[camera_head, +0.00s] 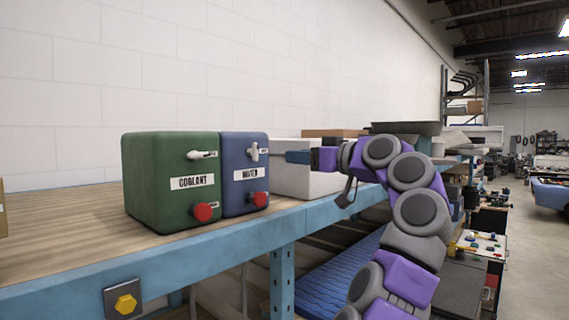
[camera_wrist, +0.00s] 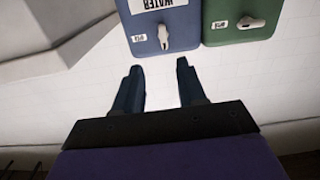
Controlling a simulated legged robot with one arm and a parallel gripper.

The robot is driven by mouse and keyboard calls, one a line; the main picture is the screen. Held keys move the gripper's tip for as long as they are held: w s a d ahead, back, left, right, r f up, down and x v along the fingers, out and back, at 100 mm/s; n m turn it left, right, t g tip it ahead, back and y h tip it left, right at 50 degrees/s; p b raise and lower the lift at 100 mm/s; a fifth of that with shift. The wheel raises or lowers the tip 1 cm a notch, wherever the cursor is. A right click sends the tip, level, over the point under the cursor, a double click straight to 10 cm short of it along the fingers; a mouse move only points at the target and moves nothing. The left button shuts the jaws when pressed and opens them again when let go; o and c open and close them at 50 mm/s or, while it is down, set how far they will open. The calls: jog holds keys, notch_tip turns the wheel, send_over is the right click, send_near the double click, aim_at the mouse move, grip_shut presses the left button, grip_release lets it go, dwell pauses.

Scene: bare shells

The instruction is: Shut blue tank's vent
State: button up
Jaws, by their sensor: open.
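The blue tank (camera_head: 242,177) is labelled WATER and stands on the bench, side by side with a green tank (camera_head: 172,185) labelled COOLANT. The blue tank's white vent handle (camera_head: 253,151) is high on its front and stands upright. It also shows in the wrist view (camera_wrist: 163,37), where the tanks appear upside down. My gripper (camera_head: 297,157) is to the right of the blue tank at about vent height. In the wrist view my gripper (camera_wrist: 157,67) is open and empty, its fingertips apart from the vent handle, which lies just beyond the gap between them.
The green tank has its own white vent handle (camera_head: 202,154), lying sideways. Red knobs (camera_head: 259,199) (camera_head: 205,212) sit low on both tanks. A white box (camera_head: 300,183) stands right of the blue tank, behind my gripper.

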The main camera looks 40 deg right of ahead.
jog(key=s, duration=0.3)
jog(key=shift+s, duration=0.35)
jog(key=shift+d, duration=0.1)
